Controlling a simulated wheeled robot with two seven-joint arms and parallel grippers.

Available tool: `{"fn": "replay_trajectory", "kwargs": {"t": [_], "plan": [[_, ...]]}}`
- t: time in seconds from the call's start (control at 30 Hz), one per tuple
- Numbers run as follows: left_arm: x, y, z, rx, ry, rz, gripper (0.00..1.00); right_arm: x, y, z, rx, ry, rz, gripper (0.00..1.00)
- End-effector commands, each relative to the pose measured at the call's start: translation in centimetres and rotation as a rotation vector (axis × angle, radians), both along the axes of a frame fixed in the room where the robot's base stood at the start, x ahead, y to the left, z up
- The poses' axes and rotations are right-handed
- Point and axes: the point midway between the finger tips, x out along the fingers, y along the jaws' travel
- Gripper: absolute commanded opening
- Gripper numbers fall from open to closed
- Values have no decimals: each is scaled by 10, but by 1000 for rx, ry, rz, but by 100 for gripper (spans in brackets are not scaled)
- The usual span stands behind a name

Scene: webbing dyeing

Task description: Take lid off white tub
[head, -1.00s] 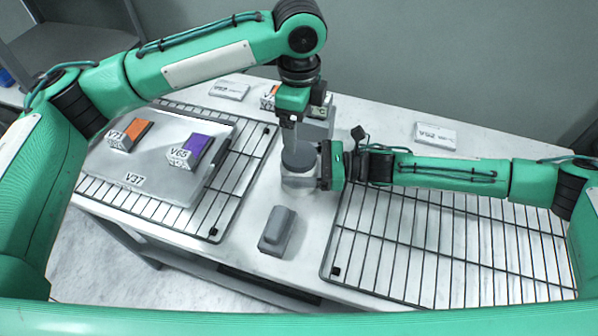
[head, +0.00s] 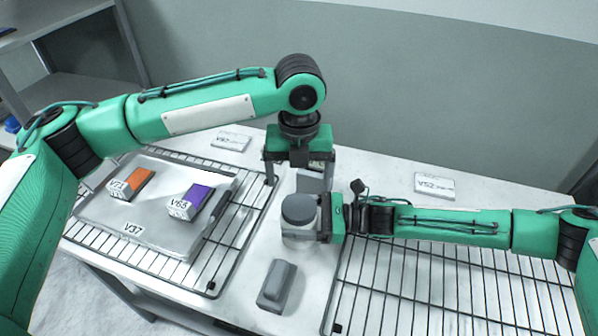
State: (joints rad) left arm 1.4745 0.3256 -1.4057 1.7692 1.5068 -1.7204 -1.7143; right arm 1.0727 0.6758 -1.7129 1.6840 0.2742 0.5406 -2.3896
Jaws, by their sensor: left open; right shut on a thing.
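The white tub (head: 296,236) stands upright on the table between the two racks. Its dark grey round lid (head: 298,207) sits on top of it. My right gripper (head: 324,218) comes in level from the right and is shut on the tub's side. My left gripper (head: 299,178) is open and points down, just behind and above the lid in the picture. Its fingers are spread wide and hold nothing, apart from the lid as far as I can tell.
A grey block (head: 275,284) lies in front of the tub. The right rack (head: 430,290) is empty. A grey object (head: 312,182) behind the tub is partly hidden by my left gripper.

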Motion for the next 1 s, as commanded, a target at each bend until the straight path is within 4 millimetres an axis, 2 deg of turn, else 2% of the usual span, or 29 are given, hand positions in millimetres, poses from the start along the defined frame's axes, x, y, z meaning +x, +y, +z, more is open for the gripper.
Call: {"fn": "replay_trajectory", "kwargs": {"t": [0.2, 0.43, 0.8, 1.0], "plan": [[0, 0, 1, 0, -1, -231, 87, 0, 0, 0, -1, 0, -1, 12], [0, 1, -5, 1, 1, -311, 87, 0, 0, 0, -1, 0, -1, 12], [0, 1, -58, 0, 2, -311, 87, 0, 0, 0, -1, 0, -1, 12], [0, 0, -76, 0, 1, -311, 87, 0, 0, 0, -1, 0, -1, 12]]}}
